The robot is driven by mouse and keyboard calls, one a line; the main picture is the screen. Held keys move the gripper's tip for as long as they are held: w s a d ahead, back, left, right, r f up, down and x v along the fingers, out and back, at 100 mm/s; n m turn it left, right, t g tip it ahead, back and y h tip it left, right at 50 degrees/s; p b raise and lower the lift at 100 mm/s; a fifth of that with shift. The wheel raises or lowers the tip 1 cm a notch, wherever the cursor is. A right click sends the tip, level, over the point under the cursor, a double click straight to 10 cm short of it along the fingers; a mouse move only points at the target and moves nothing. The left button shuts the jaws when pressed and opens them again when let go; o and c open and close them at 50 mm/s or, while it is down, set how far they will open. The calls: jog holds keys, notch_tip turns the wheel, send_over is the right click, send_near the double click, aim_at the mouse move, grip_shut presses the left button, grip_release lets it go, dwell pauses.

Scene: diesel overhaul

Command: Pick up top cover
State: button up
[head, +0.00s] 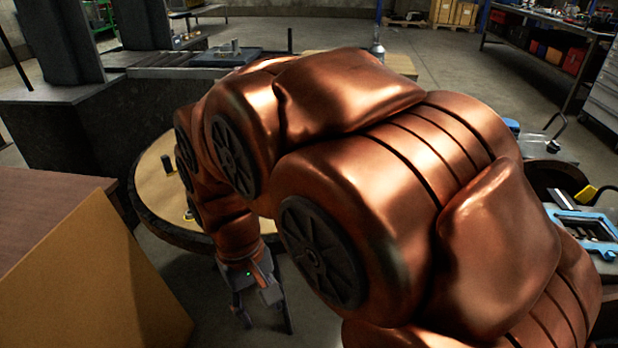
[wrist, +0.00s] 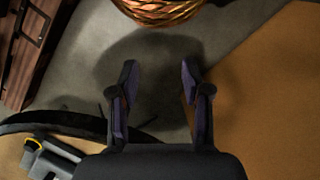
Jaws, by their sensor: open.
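I cannot make out a top cover for sure in either view; my copper arm hides much of the middle of the head view. My gripper (head: 267,325) hangs low over the floor, between the round table (head: 147,205) and a tan panel (head: 85,285). In the wrist view my gripper (wrist: 158,75) has its two fingers spread apart, with only bare grey floor and shadow between them. It is open and empty.
A dark machine block (head: 70,130) stands behind the round table. A blue-framed tray (head: 590,228) lies at the right, and a loaded shelf (head: 540,50) stands at the back right. In the wrist view a wooden drawer unit (wrist: 20,65) stands upper left.

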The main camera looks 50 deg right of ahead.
jog(key=w+d+r+m+p, duration=0.3)
jog(key=w+d+r+m, duration=0.1)
jog(key=w+d, duration=0.7)
jog(key=w+d+r+m+p, duration=0.25)
jog(key=w+d+r, duration=0.25)
jog(key=w+d, duration=0.6)
jog(key=d, duration=0.4)
jog(key=d+f+m+t+p, duration=0.1)
jog(key=d, duration=0.4)
jog(key=w+d+m+y+p, duration=0.1)
jog(key=d, duration=0.4)
jog(key=shift+w+d+f, duration=0.1)
jog(key=shift+f, duration=0.15)
jog(key=shift+d+f, duration=0.1)
jog(key=shift+d, duration=0.05)
jog(key=shift+f, duration=0.45)
jog(key=shift+a+f, duration=0.25)
jog(key=shift+f, duration=0.9)
jog(key=shift+a+f, duration=0.25)
jog(key=shift+f, duration=0.85)
jog(key=shift+a+f, duration=0.25)
jog(key=shift+f, duration=0.9)
grip_shut()
